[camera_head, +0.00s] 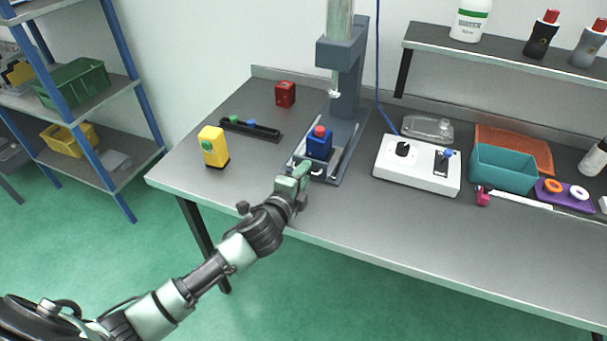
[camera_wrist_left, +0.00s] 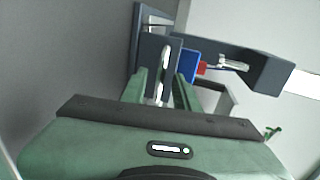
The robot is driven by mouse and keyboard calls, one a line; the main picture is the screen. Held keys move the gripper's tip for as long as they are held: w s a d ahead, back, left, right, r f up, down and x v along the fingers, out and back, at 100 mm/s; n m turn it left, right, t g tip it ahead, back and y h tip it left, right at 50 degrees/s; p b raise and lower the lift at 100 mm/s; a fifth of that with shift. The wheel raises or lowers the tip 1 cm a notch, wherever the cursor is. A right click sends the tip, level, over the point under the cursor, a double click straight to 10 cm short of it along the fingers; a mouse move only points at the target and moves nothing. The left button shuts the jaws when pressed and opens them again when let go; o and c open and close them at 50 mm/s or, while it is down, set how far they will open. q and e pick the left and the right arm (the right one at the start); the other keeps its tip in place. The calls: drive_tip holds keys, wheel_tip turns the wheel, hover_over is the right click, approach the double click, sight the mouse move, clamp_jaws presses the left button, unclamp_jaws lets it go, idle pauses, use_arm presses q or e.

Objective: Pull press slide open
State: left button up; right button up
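The press (camera_head: 346,85) stands at the back of the bench, a dark grey column with a metal ram above its base. Its slide (camera_head: 334,165) is at the base and carries a blue block (camera_head: 319,146) with a red top. My left gripper (camera_head: 303,171) is at the front of the slide. In the left wrist view the two green fingers (camera_wrist_left: 161,92) are apart, with a bright metal handle (camera_wrist_left: 164,62) between them. Gaps show beside the handle, so the fingers look open around it. The blue block (camera_wrist_left: 190,66) shows beyond the right finger. My right gripper is not in view.
A yellow block (camera_head: 213,147), a black rack (camera_head: 250,129) and a red block (camera_head: 285,94) stand left of the press. A white control box (camera_head: 417,172) and a teal bin (camera_head: 502,168) stand to its right. The bench's front edge (camera_head: 400,262) is clear.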

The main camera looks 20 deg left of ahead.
use_arm(q)
drive_tip(key=v, duration=0.6)
drive_tip(key=shift+s+a+b, duration=0.1)
drive_tip(key=shift+s+b, duration=0.2)
drive_tip(key=shift+b, duration=0.1)
drive_tip(key=shift+s+r, duration=0.15)
drive_tip(key=shift+s, duration=0.25)
